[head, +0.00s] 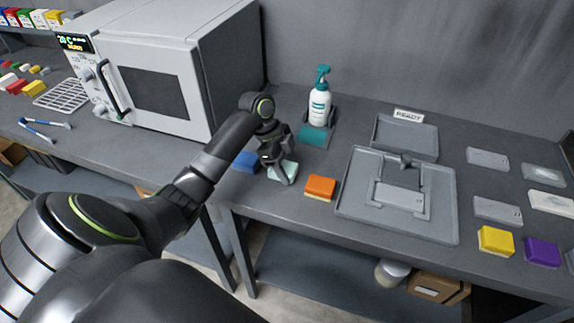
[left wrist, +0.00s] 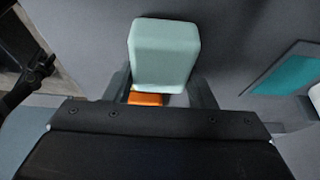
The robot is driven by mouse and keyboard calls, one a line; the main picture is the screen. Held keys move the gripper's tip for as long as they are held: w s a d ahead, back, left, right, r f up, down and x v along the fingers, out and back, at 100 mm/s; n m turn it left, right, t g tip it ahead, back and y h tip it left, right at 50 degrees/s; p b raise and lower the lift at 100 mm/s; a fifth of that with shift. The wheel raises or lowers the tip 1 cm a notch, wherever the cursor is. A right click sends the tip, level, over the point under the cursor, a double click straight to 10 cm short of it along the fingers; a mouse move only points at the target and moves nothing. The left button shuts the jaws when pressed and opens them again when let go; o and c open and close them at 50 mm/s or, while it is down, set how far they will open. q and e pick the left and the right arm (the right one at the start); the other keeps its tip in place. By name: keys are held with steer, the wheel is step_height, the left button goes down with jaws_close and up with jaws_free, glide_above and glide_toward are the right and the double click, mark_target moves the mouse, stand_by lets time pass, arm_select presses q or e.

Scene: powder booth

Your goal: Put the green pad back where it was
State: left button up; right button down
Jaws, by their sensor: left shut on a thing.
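The green pad is a pale mint block (head: 287,170) at the bench, between the blue block and the orange block in the head view. My left gripper (head: 281,166) reaches down over it and is shut on it. In the left wrist view the pad (left wrist: 164,50) sticks out between my two fingers (left wrist: 162,88). Whether its underside touches the bench cannot be told. My right gripper is not in view.
A blue block (head: 246,162) lies left of the pad and an orange block (head: 320,186) right of it. Behind are a teal mat (head: 314,137) and a pump bottle (head: 320,105). A grey tray fixture (head: 350,208) stands right; an oven (head: 200,70) stands left.

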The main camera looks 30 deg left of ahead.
arm_select(q)
steer(key=shift+f, duration=0.2)
steer(key=o, duration=0.9)
steer(key=shift+o, duration=0.2)
steer(key=shift+r, duration=0.2)
steer(key=b+v, duration=0.2)
steer(key=v, duration=0.8)
steer(key=shift+a+r, duration=0.2)
steer(key=shift+r, duration=0.05)
steer(key=shift+a+r, duration=0.2)
steer(key=shift+r, duration=0.45)
steer(key=shift+s+f, duration=0.1)
